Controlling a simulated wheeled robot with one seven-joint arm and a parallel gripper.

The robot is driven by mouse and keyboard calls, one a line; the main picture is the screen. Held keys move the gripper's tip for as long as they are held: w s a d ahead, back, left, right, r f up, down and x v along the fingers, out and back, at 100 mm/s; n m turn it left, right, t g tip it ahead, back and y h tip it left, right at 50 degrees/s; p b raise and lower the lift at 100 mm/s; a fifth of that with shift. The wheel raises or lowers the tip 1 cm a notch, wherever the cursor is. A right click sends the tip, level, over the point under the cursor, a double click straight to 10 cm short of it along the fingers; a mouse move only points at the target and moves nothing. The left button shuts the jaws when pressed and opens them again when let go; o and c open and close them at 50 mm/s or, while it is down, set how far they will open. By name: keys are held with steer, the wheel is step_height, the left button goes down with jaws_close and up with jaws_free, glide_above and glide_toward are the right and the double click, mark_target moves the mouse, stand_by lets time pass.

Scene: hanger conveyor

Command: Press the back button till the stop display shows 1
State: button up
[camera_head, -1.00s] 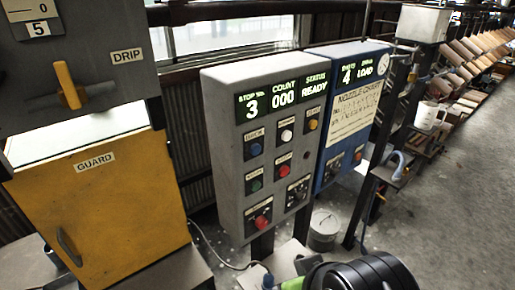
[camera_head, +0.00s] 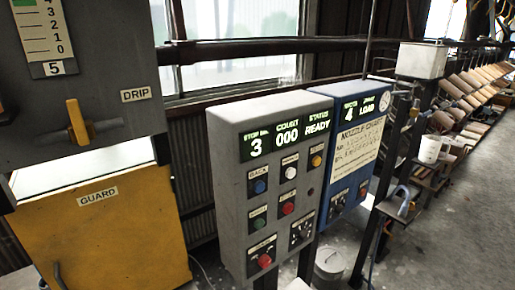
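The grey control box (camera_head: 229,165) stands in the middle of the head view. Its stop display (camera_head: 256,145) reads 3, beside a count of 000 and the status READY. The back button (camera_head: 259,187) is the blue one at the left of the upper button row, under a label reading BACK. A white button (camera_head: 291,173) and an orange-yellow button (camera_head: 316,160) sit to its right. A green button (camera_head: 259,224) is below it, with a red button (camera_head: 288,208) beside that. My gripper is not in view.
A large red button (camera_head: 264,260) and a dark knob (camera_head: 300,232) are low on the grey box. A blue box (camera_head: 340,195) with a nozzle chart stands close on its right. A yellow guard panel (camera_head: 105,235) is at left. Open floor (camera_head: 460,240) lies at right.

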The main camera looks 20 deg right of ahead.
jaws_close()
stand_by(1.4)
